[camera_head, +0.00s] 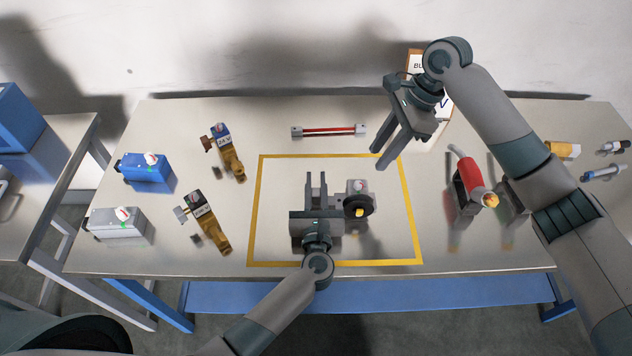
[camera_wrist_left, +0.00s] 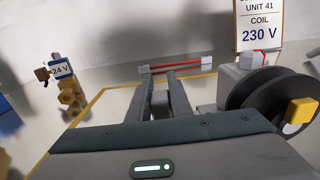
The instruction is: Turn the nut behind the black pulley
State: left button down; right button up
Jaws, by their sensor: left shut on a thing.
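The black pulley (camera_head: 358,207), with a yellow piece at its centre, sits on a grey body inside the yellow outline. It also shows at the right of the left wrist view (camera_wrist_left: 276,92). My left gripper (camera_head: 316,180) is just left of the pulley, its fingers pointing to the back of the table. In the left wrist view a small grey part (camera_wrist_left: 160,104) is between its fingers, which are shut on it. I cannot tell whether this part is the nut; no nut shows clearly behind the pulley. My right gripper (camera_head: 378,159) is open and empty above the back right of the outline.
Blue (camera_head: 148,168) and grey (camera_head: 117,222) coils and two brass valves (camera_head: 231,160) (camera_head: 213,233) stand left. A red-striped bar (camera_head: 329,131) lies behind the outline. A red-and-black tool (camera_head: 468,177) stands right. A sign (camera_wrist_left: 259,25) reads "UNIT 41 COIL 230 V".

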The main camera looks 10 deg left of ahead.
aim_at(360, 181)
jog(key=shift+o, duration=0.6)
jog(key=w+m, duration=0.1)
jog(key=m, duration=0.8)
jog(key=w+r+m+g+h, duration=0.1)
jog(key=m, duration=0.8)
jog(key=w+a+r+m+g, duration=0.1)
jog(key=m, duration=0.8)
jog(key=shift+w+r+m+h, duration=0.15)
jog(key=shift+w+m+h, duration=0.15)
jog(key=shift+w+h, duration=0.1)
jog(key=shift+a+g, duration=0.1)
jog(key=shift+g, duration=0.2)
jog(key=x, duration=1.2)
